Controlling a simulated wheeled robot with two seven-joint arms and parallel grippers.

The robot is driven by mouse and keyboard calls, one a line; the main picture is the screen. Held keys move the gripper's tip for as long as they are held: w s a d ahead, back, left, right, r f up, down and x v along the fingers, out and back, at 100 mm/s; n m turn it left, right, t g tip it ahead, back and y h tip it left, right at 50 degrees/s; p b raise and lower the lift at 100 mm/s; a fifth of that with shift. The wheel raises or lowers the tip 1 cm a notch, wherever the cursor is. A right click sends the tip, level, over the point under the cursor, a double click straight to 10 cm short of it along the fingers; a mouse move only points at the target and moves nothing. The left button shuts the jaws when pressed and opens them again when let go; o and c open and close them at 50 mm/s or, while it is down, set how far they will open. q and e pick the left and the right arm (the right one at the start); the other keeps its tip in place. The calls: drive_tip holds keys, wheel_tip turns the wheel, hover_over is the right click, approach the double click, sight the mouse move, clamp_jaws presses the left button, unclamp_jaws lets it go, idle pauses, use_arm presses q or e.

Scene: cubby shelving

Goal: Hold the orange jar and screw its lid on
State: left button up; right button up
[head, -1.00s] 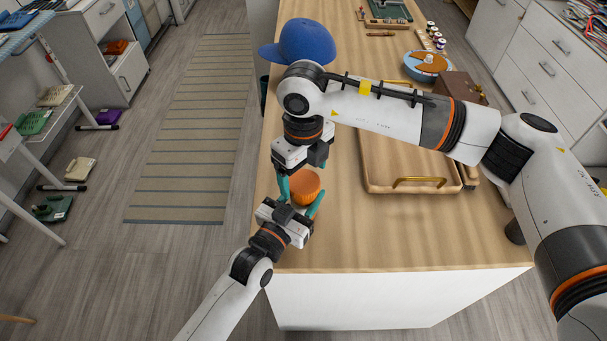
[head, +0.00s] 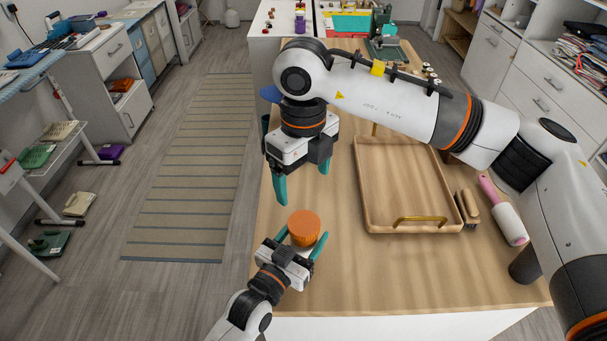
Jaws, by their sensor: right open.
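The orange jar (head: 304,237) stands near the left edge of the wooden counter, in the lower middle of the head view. Its round orange lid (head: 304,222) sits on top and looks level; how tightly it is threaded cannot be told. My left gripper (head: 301,240) comes from below with one teal finger on each side of the jar, shut on it. My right gripper (head: 303,186) is open and empty above and behind the jar, fingers pointing down, clear of the lid.
A wooden tray (head: 367,200) with brass handles lies to the right. A brush (head: 467,208) and a pink-handled roller (head: 508,222) lie beyond it. A blue cap (head: 270,93) is mostly hidden behind my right arm. The counter in front of the tray is clear.

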use_arm(q)
drive_tip(key=shift+o, duration=0.8)
drive_tip(key=shift+s+a, duration=0.1)
drive_tip(key=shift+s, duration=0.1)
drive_tip(key=b+v, duration=0.2)
drive_tip(key=v, duration=0.8)
drive_tip(key=shift+s+a+f, duration=0.15)
drive_tip(key=shift+s+a, duration=0.05)
drive_tip(key=shift+s, duration=0.05)
drive_tip(key=shift+s+a, duration=0.25)
drive_tip(key=shift+s, duration=0.15)
